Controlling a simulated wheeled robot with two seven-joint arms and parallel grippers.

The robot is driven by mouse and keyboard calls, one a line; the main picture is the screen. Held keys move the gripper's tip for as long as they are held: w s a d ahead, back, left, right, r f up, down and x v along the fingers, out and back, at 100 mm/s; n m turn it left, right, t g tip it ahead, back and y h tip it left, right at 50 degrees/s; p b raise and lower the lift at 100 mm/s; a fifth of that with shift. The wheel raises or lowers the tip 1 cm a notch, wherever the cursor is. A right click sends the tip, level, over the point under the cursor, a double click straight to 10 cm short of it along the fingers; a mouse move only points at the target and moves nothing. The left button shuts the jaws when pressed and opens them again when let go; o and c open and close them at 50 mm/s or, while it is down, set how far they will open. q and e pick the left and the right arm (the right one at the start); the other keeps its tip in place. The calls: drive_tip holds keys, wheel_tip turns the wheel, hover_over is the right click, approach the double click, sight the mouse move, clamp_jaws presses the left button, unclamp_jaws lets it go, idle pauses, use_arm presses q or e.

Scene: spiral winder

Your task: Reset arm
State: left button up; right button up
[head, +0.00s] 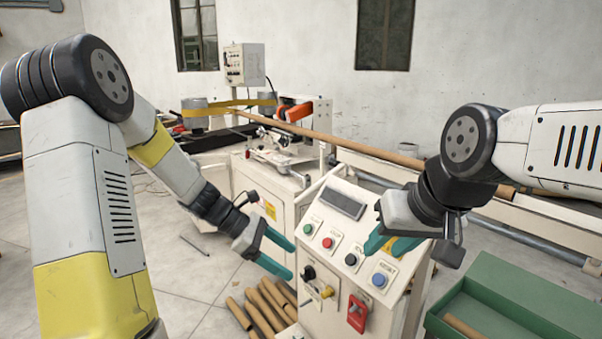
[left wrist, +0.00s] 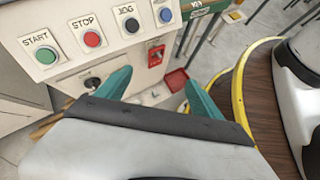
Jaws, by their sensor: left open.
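My left gripper (head: 291,262) is open and empty, its two teal fingers apart just left of the control panel (head: 322,222). The left wrist view also shows these fingers (left wrist: 158,88) spread below the START, STOP and JOG buttons. In the head view, the panel has a green button (head: 307,229), a red button (head: 328,242), a black button (head: 351,259), a blue button (head: 379,280) and a red switch (head: 357,313).
The winder machine (head: 275,160) stands behind the panel with a long brown tube (head: 365,147) running right. Several loose tubes (head: 262,308) lie on the floor left of the panel. A green bin (head: 520,300) stands at the lower right. Open floor lies at left.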

use_arm(q)
drive_tip(key=s+a+r+m+t+y, duration=0.3)
drive_tip(key=s+a+r+m, duration=0.2)
drive_tip(key=s+r+m, duration=0.3)
drive_tip(key=s+a+r+m+t+y, duration=0.3)
drive_tip(key=s+a+r+m+y, duration=0.1)
drive_tip(key=s+r+m, duration=0.3)
drive_tip(key=s+a+m, duration=0.1)
drive_tip(key=s+m, duration=0.1)
drive_tip(key=m, duration=0.1)
drive_tip(key=shift+s+r+y, duration=0.15)
drive_tip(key=shift+r+y, duration=0.15)
drive_tip(key=shift+r, duration=0.05)
idle(0.5)
